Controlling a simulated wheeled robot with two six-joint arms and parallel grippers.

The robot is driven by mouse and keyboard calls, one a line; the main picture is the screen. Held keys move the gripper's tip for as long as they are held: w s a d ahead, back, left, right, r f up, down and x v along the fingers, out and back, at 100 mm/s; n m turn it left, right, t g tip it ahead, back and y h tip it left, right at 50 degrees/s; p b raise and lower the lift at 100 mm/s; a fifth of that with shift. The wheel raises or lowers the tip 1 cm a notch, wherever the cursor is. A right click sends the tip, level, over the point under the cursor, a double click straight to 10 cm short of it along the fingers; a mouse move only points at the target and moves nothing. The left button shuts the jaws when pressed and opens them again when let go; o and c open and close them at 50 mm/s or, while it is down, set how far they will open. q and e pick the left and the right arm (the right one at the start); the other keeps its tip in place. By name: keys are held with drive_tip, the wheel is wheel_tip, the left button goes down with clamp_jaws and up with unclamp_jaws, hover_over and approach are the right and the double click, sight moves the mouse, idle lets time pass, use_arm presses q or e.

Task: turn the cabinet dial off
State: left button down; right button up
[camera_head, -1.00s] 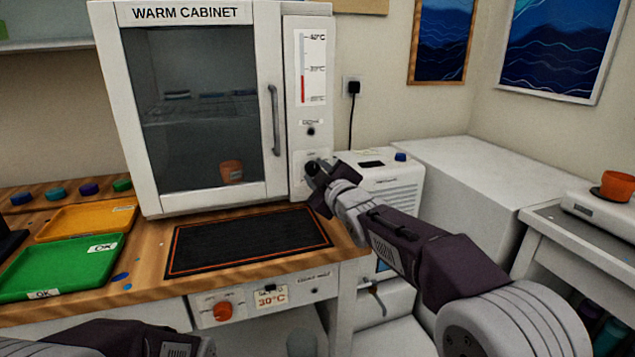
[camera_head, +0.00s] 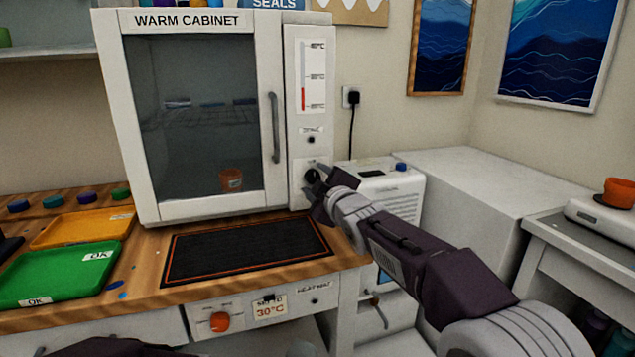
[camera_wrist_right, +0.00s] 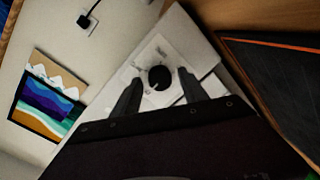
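The warm cabinet (camera_head: 292,140) stands on the wooden bench, its glass door closed. Its black round dial (camera_head: 311,177) is low on the right-hand panel, partly hidden by my right gripper (camera_head: 320,182). In the right wrist view the dial (camera_wrist_right: 159,77) has a light pointer mark and lies between the two finger ends. The right gripper's fingers are apart, one on each side, with a visible gap to the dial. My left gripper is out of view; only part of the left arm shows at the bottom edge.
A black heat mat (camera_head: 245,249) lies before the cabinet. A green tray (camera_head: 60,275) and an orange tray (camera_head: 85,228) are at the left. An orange cup (camera_head: 231,179) is inside the cabinet. A separate orange knob (camera_head: 220,322) is on the bench front.

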drive_tip(key=v, duration=0.9)
drive_tip(key=shift+f, duration=0.15)
